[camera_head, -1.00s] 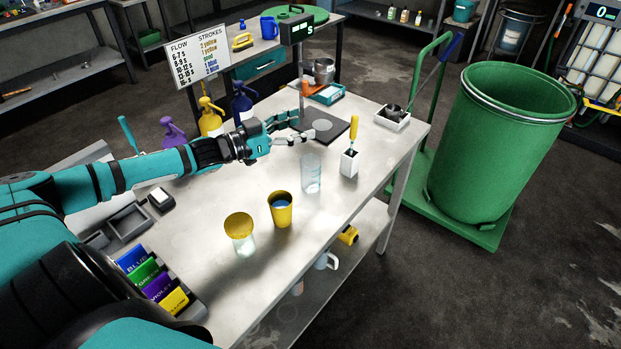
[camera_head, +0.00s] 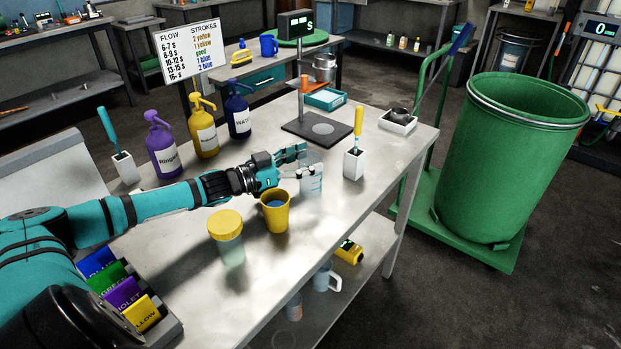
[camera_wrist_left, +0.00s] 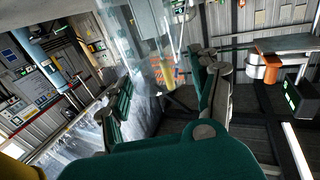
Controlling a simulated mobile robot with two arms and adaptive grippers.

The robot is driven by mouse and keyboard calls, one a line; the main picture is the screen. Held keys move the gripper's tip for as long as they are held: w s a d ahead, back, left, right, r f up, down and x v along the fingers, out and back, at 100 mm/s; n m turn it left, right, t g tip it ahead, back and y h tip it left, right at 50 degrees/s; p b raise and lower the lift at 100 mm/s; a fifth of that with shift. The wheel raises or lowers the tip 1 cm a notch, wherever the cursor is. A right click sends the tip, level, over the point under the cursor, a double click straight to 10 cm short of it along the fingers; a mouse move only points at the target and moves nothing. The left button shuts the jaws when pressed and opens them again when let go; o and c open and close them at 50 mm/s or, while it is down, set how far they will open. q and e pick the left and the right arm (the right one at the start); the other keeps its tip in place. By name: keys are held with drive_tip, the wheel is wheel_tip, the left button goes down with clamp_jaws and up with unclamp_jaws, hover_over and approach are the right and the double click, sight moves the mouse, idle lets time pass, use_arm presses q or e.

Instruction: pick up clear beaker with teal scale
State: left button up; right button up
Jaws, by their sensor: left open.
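The clear beaker (camera_head: 313,184) stands upright on the metal table, with faint teal marks on its wall. My left gripper (camera_head: 305,161) is open at the beaker's upper part, its fingers pointing right and partly covering it. In the left wrist view the clear beaker (camera_wrist_left: 150,40) shows ahead, largely between the two spread teal fingers (camera_wrist_left: 165,90). I cannot tell whether a finger touches the glass. My right gripper is not in view.
A yellow cup (camera_head: 275,214) and a yellow-topped jar (camera_head: 227,240) stand just in front of my left forearm. A white holder with a yellow-handled tool (camera_head: 353,164) stands right of the beaker. Purple (camera_head: 162,150), yellow and blue pump bottles stand behind the arm.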

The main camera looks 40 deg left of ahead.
sight(319, 155)
use_arm(q)
drive_tip(key=shift+p+x, duration=0.55)
drive_tip(key=shift+x, duration=2.2)
drive_tip(key=shift+s, duration=0.1)
clamp_jaws()
